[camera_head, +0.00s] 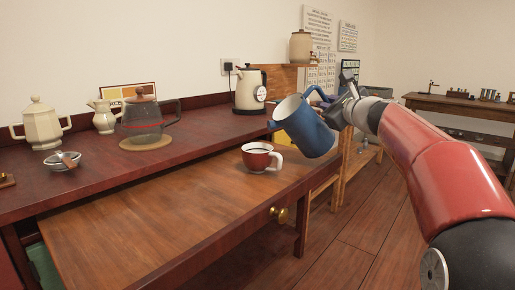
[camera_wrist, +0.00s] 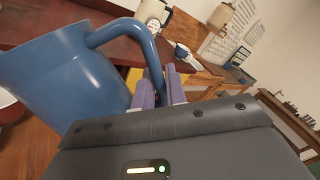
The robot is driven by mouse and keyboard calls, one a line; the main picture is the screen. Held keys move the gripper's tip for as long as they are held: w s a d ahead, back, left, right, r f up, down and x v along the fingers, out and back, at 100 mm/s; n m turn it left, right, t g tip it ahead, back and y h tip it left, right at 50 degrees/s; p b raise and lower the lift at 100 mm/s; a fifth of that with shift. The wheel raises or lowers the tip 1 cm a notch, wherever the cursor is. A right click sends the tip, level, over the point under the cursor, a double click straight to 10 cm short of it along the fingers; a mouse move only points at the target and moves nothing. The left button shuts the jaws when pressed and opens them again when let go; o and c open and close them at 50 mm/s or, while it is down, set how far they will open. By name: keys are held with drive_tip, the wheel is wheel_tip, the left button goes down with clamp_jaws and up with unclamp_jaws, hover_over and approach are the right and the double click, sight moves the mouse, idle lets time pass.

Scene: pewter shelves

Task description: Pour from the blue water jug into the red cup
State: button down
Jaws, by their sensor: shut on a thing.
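The blue water jug (camera_head: 305,128) is held in the air, tilted with its mouth toward the left, above and to the right of the red cup. My gripper (camera_head: 338,108) is shut on the jug's handle; in the wrist view my gripper (camera_wrist: 162,90) has its purple fingers at the handle of the jug (camera_wrist: 65,75). The red cup (camera_head: 257,160) stands upright on the lower wooden surface, with a white handle to its right and dark contents inside. The jug's lip is close to the cup but apart from it. No stream of water is visible.
The lower wooden surface (camera_head: 160,225) left of the cup is clear.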

sight(320, 91)
drive_tip(key=shift+s+a+r+n+b, duration=0.2)
drive_tip(key=shift+a+r+n, duration=0.15)
drive_tip(key=shift+n, duration=0.25)
drive_tip(key=shift+s+a+r+n+b, duration=0.15)
drive_tip(key=shift+a+r+n+b, duration=0.15)
drive_tip(key=shift+n, duration=0.3)
idle(1.0)
drive_tip(key=shift+s+a+r+n+p, duration=0.3)
drive_tip(key=shift+a+r+n+p, duration=0.25)
drive_tip(key=shift+a+r+n, duration=0.3)
idle(2.9)
